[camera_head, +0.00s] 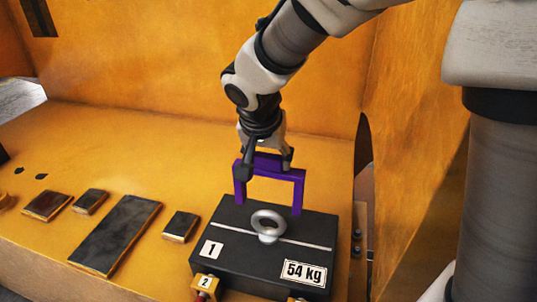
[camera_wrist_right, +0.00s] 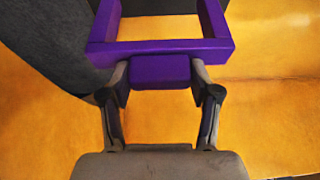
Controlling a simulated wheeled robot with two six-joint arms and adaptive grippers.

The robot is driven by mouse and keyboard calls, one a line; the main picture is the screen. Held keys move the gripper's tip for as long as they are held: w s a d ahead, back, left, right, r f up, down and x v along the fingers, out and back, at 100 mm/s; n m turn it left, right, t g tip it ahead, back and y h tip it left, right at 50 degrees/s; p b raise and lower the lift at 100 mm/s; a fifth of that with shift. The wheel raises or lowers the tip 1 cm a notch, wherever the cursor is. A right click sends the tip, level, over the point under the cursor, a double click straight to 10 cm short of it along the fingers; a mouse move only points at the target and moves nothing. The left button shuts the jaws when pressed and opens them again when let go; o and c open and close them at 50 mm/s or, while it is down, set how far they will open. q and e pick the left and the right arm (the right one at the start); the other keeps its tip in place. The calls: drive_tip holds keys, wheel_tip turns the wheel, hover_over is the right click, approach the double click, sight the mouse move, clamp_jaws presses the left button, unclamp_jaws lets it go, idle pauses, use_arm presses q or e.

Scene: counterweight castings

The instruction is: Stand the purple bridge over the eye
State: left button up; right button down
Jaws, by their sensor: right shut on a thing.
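The purple bridge (camera_head: 298,190) is an upside-down U with two legs. My right gripper (camera_head: 266,166) is shut on the middle of its top bar. The wrist view also shows the bridge (camera_wrist_right: 105,50), with its grip block between the fingers of the right gripper (camera_wrist_right: 160,72). The metal eye (camera_head: 268,222) stands on top of the black casting (camera_head: 230,258), which is marked 1 and 54 kg. The bridge is upright, and its legs show behind the eye near the casting's far edge. I cannot tell whether the legs touch the casting. My left gripper is not in view.
Several dark plates lie left on the yellow surface, including a long one (camera_head: 115,235) and a small one (camera_head: 180,226) near the casting. A small block marked 2 (camera_head: 204,284) is at the casting's front. Yellow walls (camera_head: 180,60) rise behind and at right.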

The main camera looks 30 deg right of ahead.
wheel_tip(320, 180, down, 11)
drive_tip(key=b, duration=0.9)
drive_tip(key=shift+f+b, duration=0.3)
drive_tip(key=shift+b, duration=0.05)
drive_tip(key=shift+c, duration=0.9)
unclamp_jaws()
